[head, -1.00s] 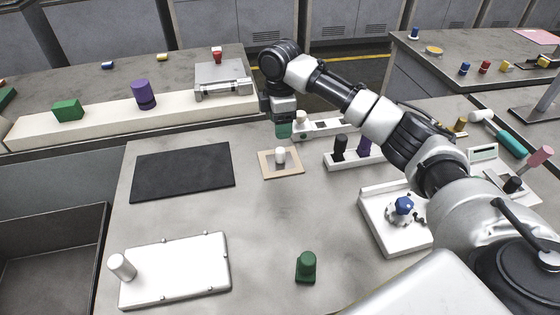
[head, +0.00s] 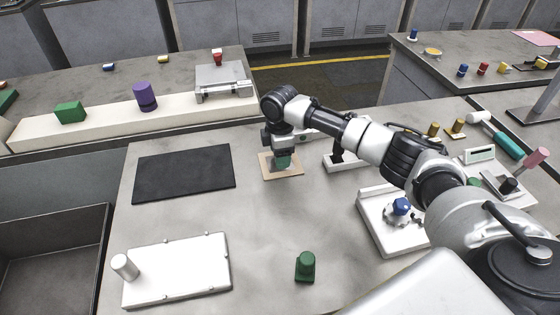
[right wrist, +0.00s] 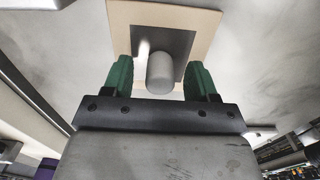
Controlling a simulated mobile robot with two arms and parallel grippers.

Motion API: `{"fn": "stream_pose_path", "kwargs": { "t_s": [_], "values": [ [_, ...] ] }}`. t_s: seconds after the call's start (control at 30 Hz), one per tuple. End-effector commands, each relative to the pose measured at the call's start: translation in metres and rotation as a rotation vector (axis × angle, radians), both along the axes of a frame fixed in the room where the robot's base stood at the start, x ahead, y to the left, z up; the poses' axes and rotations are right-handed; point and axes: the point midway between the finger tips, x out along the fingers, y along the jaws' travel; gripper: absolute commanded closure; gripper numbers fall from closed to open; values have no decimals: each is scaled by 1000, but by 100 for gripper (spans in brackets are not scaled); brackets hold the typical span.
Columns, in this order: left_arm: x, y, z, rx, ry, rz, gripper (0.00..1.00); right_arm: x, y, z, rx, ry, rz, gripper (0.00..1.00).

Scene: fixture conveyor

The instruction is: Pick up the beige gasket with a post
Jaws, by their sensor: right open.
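The beige gasket (head: 266,170) is a flat square frame lying on the table in the head view. In the right wrist view the gasket (right wrist: 119,32) shows a dark square centre and a pale upright post (right wrist: 160,75). My right gripper (head: 283,161) is over the gasket in the head view and hides the post there. In the right wrist view its green fingers (right wrist: 160,80) are open, one on each side of the post, with gaps between. I cannot tell how far the fingertips are above the gasket. My left gripper is not in view.
A black mat (head: 184,173) lies left of the gasket. A white plate with a white post (head: 178,272) and a green part (head: 305,267) stand nearer. A white holder (head: 341,160) and a white tray with a blue-topped part (head: 378,233) are to the right. The table's middle is clear.

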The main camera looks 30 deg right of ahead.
Motion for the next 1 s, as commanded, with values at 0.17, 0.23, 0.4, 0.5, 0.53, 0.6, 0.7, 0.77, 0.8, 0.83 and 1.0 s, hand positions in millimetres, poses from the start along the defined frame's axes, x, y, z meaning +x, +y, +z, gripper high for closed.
{"fn": "stream_pose_path", "kwargs": {
  "t_s": [0.17, 0.23, 0.4, 0.5, 0.53, 0.6, 0.7, 0.77, 0.8, 0.83, 1.0],
  "values": [
    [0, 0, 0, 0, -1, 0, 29, 0, 0, 0, 0, 0, 0, 65],
    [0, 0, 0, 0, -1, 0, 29, 0, 0, 0, 0, 0, 0, 76],
    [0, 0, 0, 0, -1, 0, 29, 0, 0, 1, 0, 0, 0, 95],
    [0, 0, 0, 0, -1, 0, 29, 0, 0, 1, 0, 0, -1, 95],
    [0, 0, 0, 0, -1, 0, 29, 0, 0, 1, 0, 0, -1, 95],
    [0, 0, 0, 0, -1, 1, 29, 0, 0, 2, 1, -1, -1, 95],
    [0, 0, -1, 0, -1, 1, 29, 1, 0, 11, 1, -3, -1, 95],
    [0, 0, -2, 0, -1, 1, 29, 1, 0, 21, 2, -5, -1, 95],
    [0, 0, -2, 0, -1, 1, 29, 1, 0, 29, 1, -4, -1, 95],
    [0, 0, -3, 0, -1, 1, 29, 1, 0, 35, 2, -6, -1, 95],
    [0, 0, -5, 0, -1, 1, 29, 1, 0, 70, 1, -3, 0, 95]
  ]
}}
